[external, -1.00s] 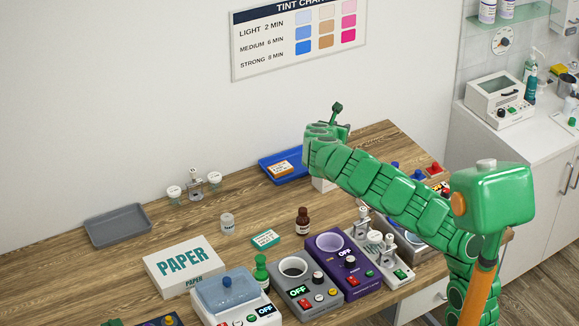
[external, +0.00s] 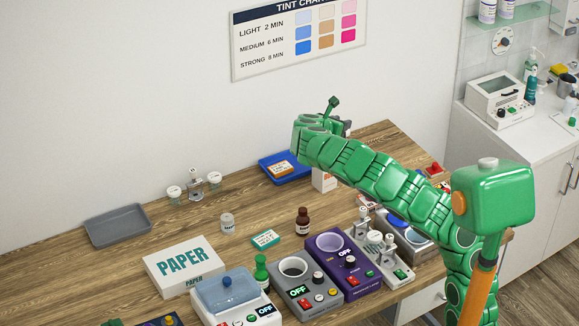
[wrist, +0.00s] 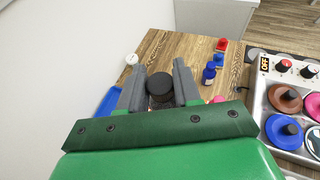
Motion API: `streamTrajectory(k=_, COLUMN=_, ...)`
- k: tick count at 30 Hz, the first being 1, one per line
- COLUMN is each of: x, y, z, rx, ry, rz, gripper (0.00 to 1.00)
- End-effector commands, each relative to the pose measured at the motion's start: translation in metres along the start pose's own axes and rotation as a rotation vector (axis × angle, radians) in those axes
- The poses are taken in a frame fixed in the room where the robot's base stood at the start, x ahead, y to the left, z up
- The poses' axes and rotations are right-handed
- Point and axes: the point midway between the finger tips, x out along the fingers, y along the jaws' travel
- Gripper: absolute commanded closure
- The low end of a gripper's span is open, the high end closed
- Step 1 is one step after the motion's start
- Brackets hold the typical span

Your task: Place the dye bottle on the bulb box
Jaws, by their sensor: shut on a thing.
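My gripper (wrist: 159,88) is shut on a round, black-capped thing (wrist: 160,84), which looks like the dye bottle; its body is mostly hidden in the wrist view. In the external view my gripper (external: 345,126) is raised above the far part of the table, and the arm hides most of what it holds. A white box with red print (external: 324,181), likely the bulb box, stands upright on the table below my gripper, partly covered by the arm. Its print is not readable. The held thing appears to be above the table and apart from this box.
A brown bottle (external: 303,222) stands nearer the devices. Small blue bottles (wrist: 209,73) and a device with round knobs (wrist: 283,63) are at the right.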

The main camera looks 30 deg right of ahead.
Motion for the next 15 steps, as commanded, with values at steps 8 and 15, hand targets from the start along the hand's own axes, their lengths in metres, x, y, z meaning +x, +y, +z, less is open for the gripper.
streamTrajectory(k=8, x=0.019, y=0.024, z=-0.007, rx=-0.001, ry=0.002, rz=0.0, gripper=1.0)
streamTrajectory(k=15, x=0.036, y=0.04, z=-0.022, rx=0.0, ry=0.002, rz=-0.002, gripper=1.0)
